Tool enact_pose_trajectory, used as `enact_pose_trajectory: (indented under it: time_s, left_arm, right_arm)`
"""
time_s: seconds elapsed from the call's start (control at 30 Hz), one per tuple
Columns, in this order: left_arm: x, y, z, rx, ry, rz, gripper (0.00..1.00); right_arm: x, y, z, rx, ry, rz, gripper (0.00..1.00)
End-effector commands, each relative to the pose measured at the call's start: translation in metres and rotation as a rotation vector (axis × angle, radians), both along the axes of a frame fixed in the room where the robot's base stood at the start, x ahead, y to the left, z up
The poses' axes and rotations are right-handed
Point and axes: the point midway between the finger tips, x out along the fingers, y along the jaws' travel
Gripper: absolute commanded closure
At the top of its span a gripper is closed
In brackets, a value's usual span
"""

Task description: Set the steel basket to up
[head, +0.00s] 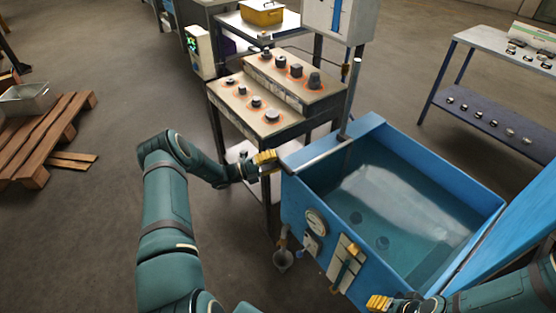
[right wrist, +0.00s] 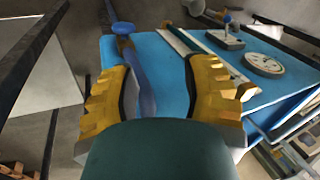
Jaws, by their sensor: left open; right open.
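A blue tank (head: 295,205) filled with greenish liquid stands at the centre right in the head view. Dark round shapes (head: 382,243) show under the surface; I cannot tell whether they belong to the steel basket, which I cannot make out clearly. A pale lever plate (head: 345,262) is on the tank's front. My left gripper (head: 265,159) is open beside the tank's back left corner. My right gripper (head: 378,303) is low at the tank's front. In the right wrist view it is open, with a blue lever (right wrist: 143,85) visible between its yellow fingers; contact is unclear.
A gauge (head: 316,222) is on the tank front, and a grey post (head: 350,95) rises behind it. A bench with several dark billets (head: 296,70) stands behind my left gripper. A wooden pallet (head: 45,135) lies left. A shelf table (head: 480,105) stands right.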

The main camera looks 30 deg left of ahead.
Motion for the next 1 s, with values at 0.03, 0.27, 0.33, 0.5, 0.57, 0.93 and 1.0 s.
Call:
enact_pose_trajectory:
  time_s: [0.03, 0.27, 0.33, 0.5, 0.57, 0.93, 1.0]
  left_arm:
    - [0.003, -0.003, 0.001, 0.0, 0.0, -0.001, 0.64]
    - [0.009, -0.009, 0.002, -0.001, -0.001, 0.001, 0.64]
    - [0.009, -0.009, 0.002, -0.001, -0.001, 0.001, 0.64]
    - [0.009, -0.009, 0.002, 0.0, -0.001, 0.0, 0.75]
    - [0.009, -0.009, 0.002, 0.0, -0.001, 0.0, 0.96]
    - [0.009, -0.008, 0.012, 0.0, -0.003, 0.0, 1.0]
    - [0.009, -0.008, 0.022, 0.0, -0.004, 0.0, 1.0]
  right_arm:
    - [0.0, 0.0, 0.0, 0.0, 0.0, 0.0, 0.53]
    - [0.0, 0.0, 0.0, 0.0, 0.0, 0.0, 0.53]
    - [0.0, 0.0, 0.0, 0.0, 0.0, 0.0, 0.53]
    - [0.0, 0.0, 0.0, 0.0, 0.0, 0.0, 0.53]
    - [0.0, 0.0, 0.0, 0.0, 0.0, 0.0, 0.53]
    - [0.001, 0.0, 0.005, 0.0, -0.002, -0.002, 0.53]
    - [0.002, 0.0, 0.01, -0.001, -0.005, -0.004, 0.53]
